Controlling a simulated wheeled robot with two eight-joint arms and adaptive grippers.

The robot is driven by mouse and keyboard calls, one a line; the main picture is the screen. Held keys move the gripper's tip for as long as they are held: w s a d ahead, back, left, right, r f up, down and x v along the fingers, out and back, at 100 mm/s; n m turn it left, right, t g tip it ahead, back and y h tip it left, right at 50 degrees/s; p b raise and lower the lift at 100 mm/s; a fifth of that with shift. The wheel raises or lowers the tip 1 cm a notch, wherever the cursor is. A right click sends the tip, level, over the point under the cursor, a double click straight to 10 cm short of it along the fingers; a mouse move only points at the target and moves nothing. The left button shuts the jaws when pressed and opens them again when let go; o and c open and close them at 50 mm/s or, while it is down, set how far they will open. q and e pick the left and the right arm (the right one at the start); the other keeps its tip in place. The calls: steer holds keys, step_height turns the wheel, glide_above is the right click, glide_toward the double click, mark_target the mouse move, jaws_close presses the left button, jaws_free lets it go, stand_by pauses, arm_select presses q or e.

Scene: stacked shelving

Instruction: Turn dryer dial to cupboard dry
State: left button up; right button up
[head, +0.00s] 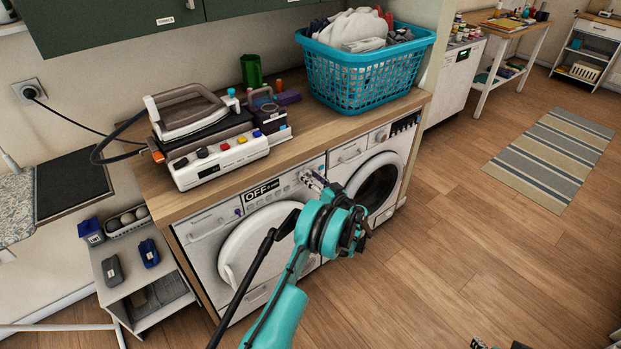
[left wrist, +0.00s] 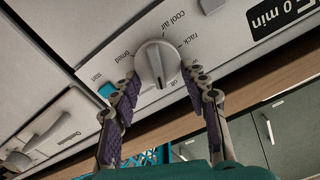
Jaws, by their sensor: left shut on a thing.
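The dryer (head: 225,225) is the left white machine under the wooden counter, with a round door and a display (head: 263,190) reading OFF. In the left wrist view the display (left wrist: 275,14) shows "0 min". My left gripper (head: 313,182) is at the panel, shut on the dial, with one purple-padded finger on each side in the wrist view (left wrist: 163,82). A "cupboard" label is not readable. Dark tips at the head view's bottom edge may be my right gripper (head: 497,345).
A blue start button (left wrist: 106,90) sits beside the dial. A second white machine (head: 372,175) stands right of the dryer. On the counter are an iron station (head: 220,160) and a teal laundry basket (head: 365,85). Wooden floor in front is clear.

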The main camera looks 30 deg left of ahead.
arm_select(q)
steer(key=shift+w+d+f+m, duration=0.1)
steer(key=shift+m, duration=1)
steer(key=shift+w+f+m, duration=0.1)
steer(key=shift+m, duration=1)
steer(key=o, duration=1.1)
steer(key=v, duration=1.2)
steer(key=shift+w+r, duration=0.1)
